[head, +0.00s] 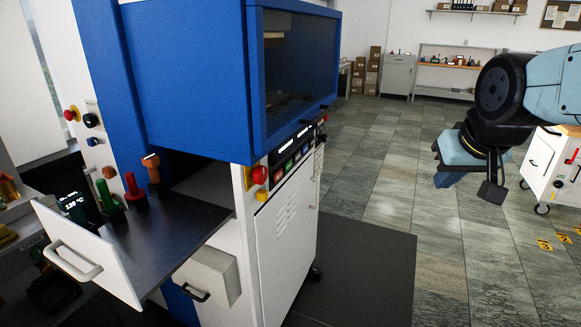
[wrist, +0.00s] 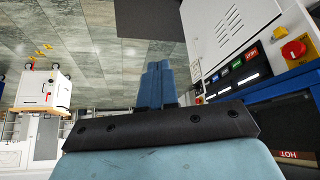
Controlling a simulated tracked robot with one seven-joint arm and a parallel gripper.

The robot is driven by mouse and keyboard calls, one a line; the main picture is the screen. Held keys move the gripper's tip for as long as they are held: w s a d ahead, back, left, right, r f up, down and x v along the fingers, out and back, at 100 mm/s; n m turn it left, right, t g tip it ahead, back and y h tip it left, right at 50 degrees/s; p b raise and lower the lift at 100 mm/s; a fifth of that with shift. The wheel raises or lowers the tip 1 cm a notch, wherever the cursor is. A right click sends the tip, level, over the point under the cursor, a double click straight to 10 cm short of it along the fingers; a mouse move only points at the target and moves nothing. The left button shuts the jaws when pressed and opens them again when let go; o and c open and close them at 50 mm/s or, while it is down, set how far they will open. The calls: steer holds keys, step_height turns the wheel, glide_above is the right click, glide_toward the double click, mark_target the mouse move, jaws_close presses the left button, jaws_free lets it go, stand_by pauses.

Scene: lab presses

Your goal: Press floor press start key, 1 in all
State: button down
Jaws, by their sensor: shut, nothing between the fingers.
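The floor press (head: 200,75) is a large blue and white machine left of centre in the head view. Its front control panel (head: 290,153) carries a row of small coloured keys beside dark displays. In the wrist view the panel (wrist: 221,82) shows a green key (wrist: 237,62) among red, blue and dark ones. The key labels are too small to read surely. My gripper (head: 446,181) hangs in the air to the right of the press, well apart from the panel. In the wrist view its blue fingers (wrist: 157,85) are together and empty, left of the panel.
A red emergency knob (head: 259,174) on yellow sits beside the keys. An open drawer (head: 85,255) and a shelf with coloured handles (head: 131,187) jut out at left. A white wheeled cabinet (head: 545,165) stands at right. Tiled floor lies open between it and the press.

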mark_target(288, 165)
steer(key=w+a+f+n+t, duration=0.1)
steer(key=w+a+f, duration=0.1)
steer(key=w, duration=0.7)
steer(key=w+a+f+n+t+y, duration=0.1)
steer(key=w+f+t, duration=0.15)
steer(key=w, duration=0.55)
steer(key=w+a+f+n+t, duration=0.1)
steer(key=w+a+f+n, duration=0.15)
steer(key=w, duration=0.65)
steer(key=w+a+f+n+t+y, duration=0.2)
steer(key=w+a+f+n+y, duration=0.3)
steer(key=w+a+f, duration=0.6)
step_height(288, 165, down, 3)
steer(key=a+n, duration=0.1)
steer(key=a, duration=0.1)
steer(key=shift+a, duration=0.4)
steer(key=shift+a, duration=0.15)
steer(key=w+a, duration=0.3)
steer(key=a, duration=0.5)
steer(key=shift+a, duration=0.1)
steer(key=shift+w+a+r, duration=0.1)
steer(key=shift+a, duration=0.2)
